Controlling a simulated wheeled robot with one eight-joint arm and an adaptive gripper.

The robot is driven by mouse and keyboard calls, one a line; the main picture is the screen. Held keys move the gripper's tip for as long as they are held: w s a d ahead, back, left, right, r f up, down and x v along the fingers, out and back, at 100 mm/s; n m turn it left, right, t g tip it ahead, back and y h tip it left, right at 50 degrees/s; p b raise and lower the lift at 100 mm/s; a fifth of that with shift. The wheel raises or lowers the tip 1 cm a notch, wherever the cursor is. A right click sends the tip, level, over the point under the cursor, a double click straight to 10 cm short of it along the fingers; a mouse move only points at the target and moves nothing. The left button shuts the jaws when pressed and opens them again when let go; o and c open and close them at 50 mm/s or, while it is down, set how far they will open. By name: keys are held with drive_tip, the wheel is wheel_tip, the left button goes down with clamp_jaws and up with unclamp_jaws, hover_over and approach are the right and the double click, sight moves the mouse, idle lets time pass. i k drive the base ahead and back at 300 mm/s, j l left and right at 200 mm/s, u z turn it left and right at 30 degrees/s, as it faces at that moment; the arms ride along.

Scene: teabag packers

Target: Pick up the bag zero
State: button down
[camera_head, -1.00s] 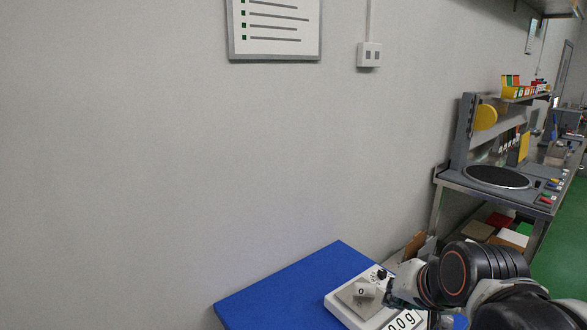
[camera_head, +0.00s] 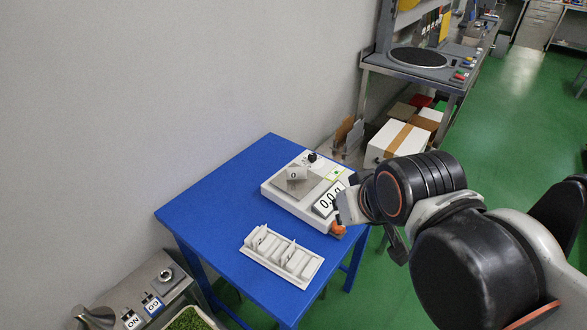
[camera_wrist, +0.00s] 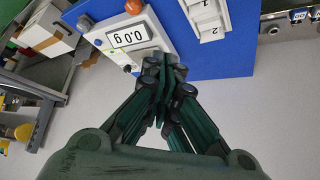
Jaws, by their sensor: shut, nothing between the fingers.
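Bag zero (camera_head: 296,173) is a small pale packet marked 0. It lies on the metal pan of the white scale (camera_head: 275,190), which stands on the blue table (camera_head: 215,205). In the wrist view, the scale (camera_wrist: 155,20) reads 0.0 g, and the bag cannot be made out behind my fingers. My gripper (camera_wrist: 163,60) is shut and empty, its dark fingertips together in front of the scale. In the head view my arm reaches in from the right, its end beside the scale's display, apart from the bag.
A white slotted rack (camera_head: 282,256) stands in front of the scale; its numbered packets show in the wrist view. An orange knob (camera_head: 338,231) sits by the scale's right corner. A grey machine (camera_head: 150,300) is at lower left. The table's left part is clear.

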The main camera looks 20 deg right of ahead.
sight(299, 172)
drive_tip(key=i+l+u, duration=0.1)
drive_tip(key=l, duration=0.25)
drive_tip(key=i+l+u, duration=0.25)
drive_tip(key=i+l, duration=0.2)
drive_tip(key=l, duration=0.3)
drive_tip(key=i+l+u, duration=0.15)
drive_tip(key=l, duration=0.2)
drive_tip(key=i+l+u, duration=0.1)
drive_tip(key=l, duration=0.3)
drive_tip(key=u, duration=0.65)
